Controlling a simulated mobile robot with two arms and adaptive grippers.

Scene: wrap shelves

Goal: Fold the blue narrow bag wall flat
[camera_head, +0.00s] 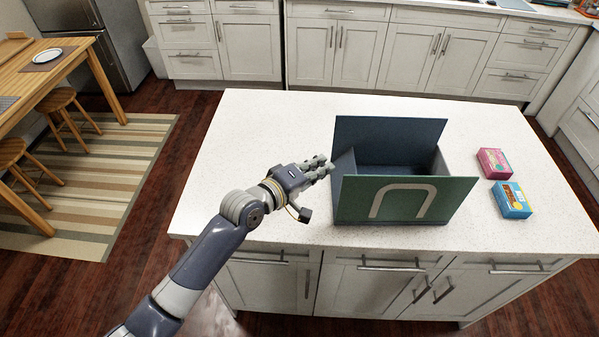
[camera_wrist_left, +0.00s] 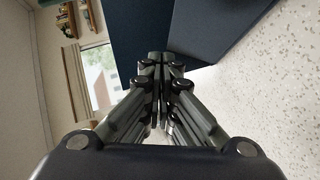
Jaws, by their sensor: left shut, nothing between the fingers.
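A dark blue and green open bag (camera_head: 386,236) stands on the white counter, its opening facing up. Its back wall (camera_head: 388,137) stands upright and its green front wall, with a pale arch mark, leans outward. The narrow left wall (camera_head: 345,165) is beside my left gripper (camera_head: 328,166). The narrow right wall (camera_head: 442,166) is partly hidden by the front wall. My left gripper is shut and empty at the bag's left edge. In the left wrist view, its closed fingertips (camera_wrist_left: 161,60) are in front of dark blue bag panels (camera_wrist_left: 215,28); I cannot tell whether they touch.
A pink box (camera_head: 494,163) and a blue-yellow box (camera_head: 511,200) lie on the white counter (camera_head: 265,125) right of the bag. The counter left of the bag is free apart from my arm. A wooden table (camera_head: 50,62) stands at far left.

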